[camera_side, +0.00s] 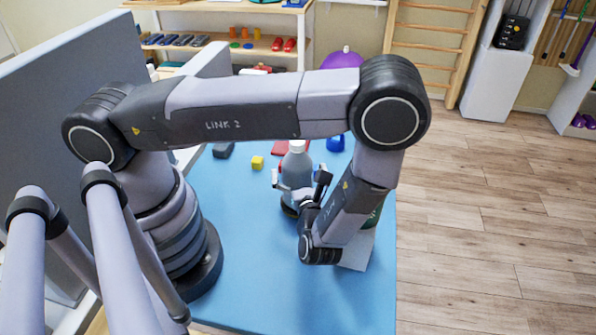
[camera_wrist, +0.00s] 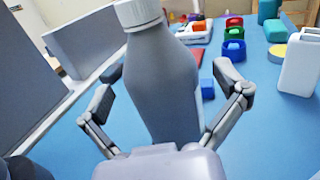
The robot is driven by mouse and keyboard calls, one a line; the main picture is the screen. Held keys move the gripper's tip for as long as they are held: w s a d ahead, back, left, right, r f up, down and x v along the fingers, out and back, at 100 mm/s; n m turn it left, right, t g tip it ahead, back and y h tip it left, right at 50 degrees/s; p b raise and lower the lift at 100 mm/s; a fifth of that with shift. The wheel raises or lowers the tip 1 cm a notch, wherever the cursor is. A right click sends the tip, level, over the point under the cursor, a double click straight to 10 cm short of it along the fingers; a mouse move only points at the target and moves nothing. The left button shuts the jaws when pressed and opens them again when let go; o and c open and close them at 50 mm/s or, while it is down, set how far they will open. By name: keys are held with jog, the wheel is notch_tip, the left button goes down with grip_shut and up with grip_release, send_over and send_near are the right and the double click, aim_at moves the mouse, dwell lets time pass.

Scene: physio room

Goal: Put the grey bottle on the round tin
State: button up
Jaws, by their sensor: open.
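The grey bottle (camera_side: 297,166) with a white cap stands upright on the blue mat. In the wrist view the bottle (camera_wrist: 165,85) fills the middle, and its base is hidden by my gripper. My gripper (camera_side: 299,182) is open, with one finger on each side of the bottle. In the wrist view the fingers (camera_wrist: 168,92) show gaps to the bottle on both sides. A low round thing with a yellow top (camera_wrist: 279,52), which looks like the round tin, lies at the upper right of the wrist view. I cannot make it out in the side view, where my arm covers that area.
A white container (camera_wrist: 300,66) stands beside the round thing. The mat's front is clear.

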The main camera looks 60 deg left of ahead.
jog(key=v, duration=0.6)
jog(key=shift+d, duration=0.1)
jog(key=shift+r+n+g, duration=0.3)
jog(key=shift+r+n, duration=0.1)
notch_tip(320, 180, up, 23)
jog(key=n+g+h, duration=0.7)
jog(key=n+h, duration=0.6)
jog(key=n, duration=0.4)
send_over(300, 176)
jog(key=s+a, duration=0.3)
jog(key=s, duration=0.6)
jog(key=s+r+n+t+h, duration=0.3)
jog(key=s+r+n+t, duration=0.1)
jog(key=r+t, duration=0.2)
jog(key=shift+s+a+r+n+h, duration=0.2)
jog(key=shift+s+r+n+h, duration=0.1)
jog(key=shift+n, duration=0.1)
